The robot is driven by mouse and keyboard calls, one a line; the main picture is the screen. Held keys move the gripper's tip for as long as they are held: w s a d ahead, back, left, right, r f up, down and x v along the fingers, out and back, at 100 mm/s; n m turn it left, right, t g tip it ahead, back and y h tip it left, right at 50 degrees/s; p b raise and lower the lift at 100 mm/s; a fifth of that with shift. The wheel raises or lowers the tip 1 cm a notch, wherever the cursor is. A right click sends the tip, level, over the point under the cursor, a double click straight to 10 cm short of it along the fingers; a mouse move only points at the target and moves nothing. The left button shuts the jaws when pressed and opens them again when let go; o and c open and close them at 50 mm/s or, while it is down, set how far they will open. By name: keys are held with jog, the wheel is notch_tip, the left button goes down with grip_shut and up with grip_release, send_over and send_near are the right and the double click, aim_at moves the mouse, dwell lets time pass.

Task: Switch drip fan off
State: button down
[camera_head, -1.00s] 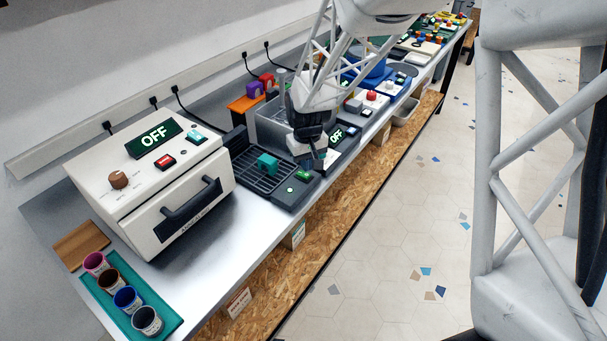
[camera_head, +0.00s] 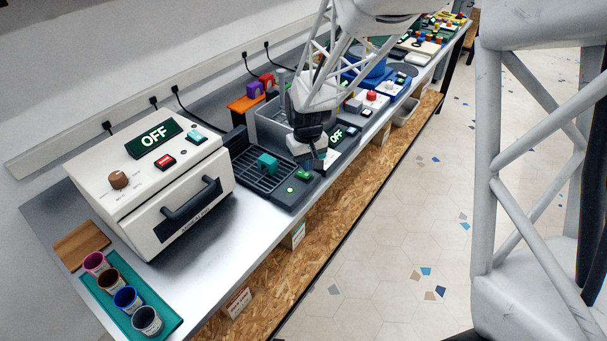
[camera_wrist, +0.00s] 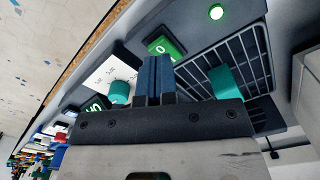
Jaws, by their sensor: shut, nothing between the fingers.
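The drip fan unit is a dark, low box with a black grate (camera_head: 262,172) at mid-bench; the grate (camera_wrist: 238,62) also shows in the wrist view. At its front edge sit a green switch (camera_head: 303,175) and a small lit green lamp (camera_head: 290,190). In the wrist view, the green switch (camera_wrist: 165,47) is just beyond my fingertips, and the lamp (camera_wrist: 216,12) glows green. Whether the switch is pressed is unclear. My gripper (camera_head: 317,163) is shut and empty, just right of the switch in the head view; its blue fingers (camera_wrist: 154,78) are together in the wrist view.
A teal block (camera_head: 267,163) stands on the grate. A white machine (camera_head: 150,185) showing OFF is to the left. A white box with a teal knob (camera_wrist: 119,92) is close beside my fingers in the wrist view. Cups stand on a teal tray (camera_head: 165,328).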

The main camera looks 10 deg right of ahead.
aim_at(307, 175)
jog(key=shift+f, duration=1.3)
dwell(1.4)
jog(key=shift+r, duration=3.5)
jog(key=shift+s+d+r, duration=0.1)
jog(key=shift+r, duration=0.1)
jog(key=s+d+r+m+t, duration=0.1)
jog(key=s+d+r, duration=0.1)
jog(key=s+r, duration=0.3)
jog(key=s+d+r+m, duration=0.1)
jog(key=s+r, duration=0.4)
jog(key=s, duration=0.9)
jog(key=s+d+r+m+t, duration=0.1)
jog(key=s+d+r, duration=0.2)
jog(key=s, duration=0.7)
jog(key=shift+s+d+r+t, duration=0.15)
jog(key=shift+s+r+t, duration=0.15)
jog(key=shift+r, duration=0.7)
